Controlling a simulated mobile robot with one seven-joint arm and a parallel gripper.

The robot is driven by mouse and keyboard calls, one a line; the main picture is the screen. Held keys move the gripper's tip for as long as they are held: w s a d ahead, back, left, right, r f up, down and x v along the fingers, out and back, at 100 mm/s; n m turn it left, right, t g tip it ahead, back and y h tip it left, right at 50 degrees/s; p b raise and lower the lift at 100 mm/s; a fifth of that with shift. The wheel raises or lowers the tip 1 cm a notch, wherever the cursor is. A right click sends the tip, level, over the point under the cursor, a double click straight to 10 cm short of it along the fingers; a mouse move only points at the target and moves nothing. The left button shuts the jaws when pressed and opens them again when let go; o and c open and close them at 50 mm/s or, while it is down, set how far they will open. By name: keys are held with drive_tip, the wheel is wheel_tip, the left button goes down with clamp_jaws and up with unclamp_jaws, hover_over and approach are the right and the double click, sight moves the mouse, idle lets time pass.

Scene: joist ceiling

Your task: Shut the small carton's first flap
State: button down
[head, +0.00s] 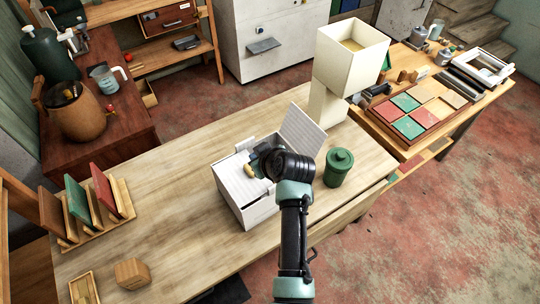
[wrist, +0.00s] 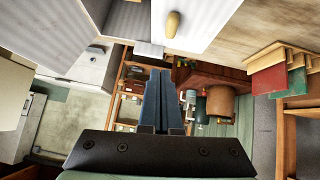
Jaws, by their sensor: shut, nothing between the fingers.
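The small white carton (head: 240,196) stands on the wooden bench. One ribbed flap (head: 303,132) stands up, leaning outward, at its right far side; it also looks to be the big pale panel in the wrist view (wrist: 55,38). Another white panel (head: 230,174) shows at the carton's left; I cannot tell how far it is folded. A small yellow thing (head: 249,171) shows at the opening and in the wrist view (wrist: 173,24). My gripper (head: 257,158) is over the carton, left of the raised flap. Its fingers (wrist: 167,88) are together and empty. My wrist hides part of the opening.
A green lidded canister (head: 338,167) stands close to the carton's right. A tall cream box-shaped thing (head: 345,65) stands behind the flap. A rack of coloured boards (head: 93,213) and a wooden block (head: 132,273) are at the left.

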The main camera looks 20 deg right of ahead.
drive_tip(key=b+v, duration=0.1)
drive_tip(key=v, duration=0.6)
drive_tip(key=shift+r, duration=0.15)
drive_tip(key=shift+d, duration=0.15)
